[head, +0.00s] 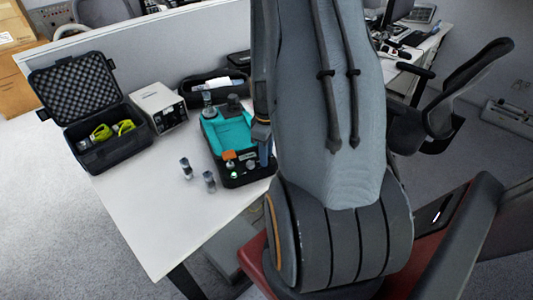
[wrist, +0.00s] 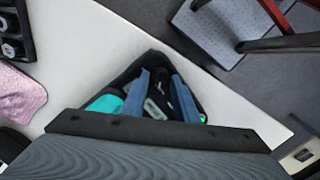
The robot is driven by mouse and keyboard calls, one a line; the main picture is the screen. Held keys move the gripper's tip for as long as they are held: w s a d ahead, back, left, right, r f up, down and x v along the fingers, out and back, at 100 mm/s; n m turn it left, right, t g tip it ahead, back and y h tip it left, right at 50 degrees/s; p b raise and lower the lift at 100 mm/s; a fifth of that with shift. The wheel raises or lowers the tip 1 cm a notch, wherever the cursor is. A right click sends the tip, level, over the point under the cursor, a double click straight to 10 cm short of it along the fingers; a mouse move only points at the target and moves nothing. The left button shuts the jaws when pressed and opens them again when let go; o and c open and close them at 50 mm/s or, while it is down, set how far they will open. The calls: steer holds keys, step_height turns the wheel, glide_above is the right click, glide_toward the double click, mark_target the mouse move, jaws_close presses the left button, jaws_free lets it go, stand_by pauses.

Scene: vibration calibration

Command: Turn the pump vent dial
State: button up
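A black tray with a teal pump unit (head: 232,135) stands on the white table in the head view. At its front edge are an orange-topped knob (head: 229,155) and small pale knobs; I cannot tell which is the vent dial. My gripper (head: 264,152) is at the tray's right front corner, partly hidden by my arm. In the wrist view my gripper (wrist: 163,85) has its two blue fingers apart over the tray. Dark and grey parts show between them, and I cannot tell whether they touch. Some teal (wrist: 106,103) shows left of the fingers.
Two small glass-like vials (head: 209,181) stand loose in front of the tray. Left are a grey instrument box (head: 160,108) and an open black case (head: 108,132) with yellow-green items. A black pouch (head: 195,88) lies behind. The table's front left is clear.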

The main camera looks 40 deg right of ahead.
steer(key=shift+c, duration=0.4)
jaws_close()
steer(key=m, duration=0.4)
steer(key=shift+d+p, duration=0.1)
steer(key=shift+p, duration=0.2)
steer(key=m, duration=0.3)
steer(key=shift+m, duration=0.3)
steer(key=m, duration=0.5)
steer(key=shift+d, duration=0.15)
steer(key=m, duration=0.5)
steer(key=shift+s, duration=0.1)
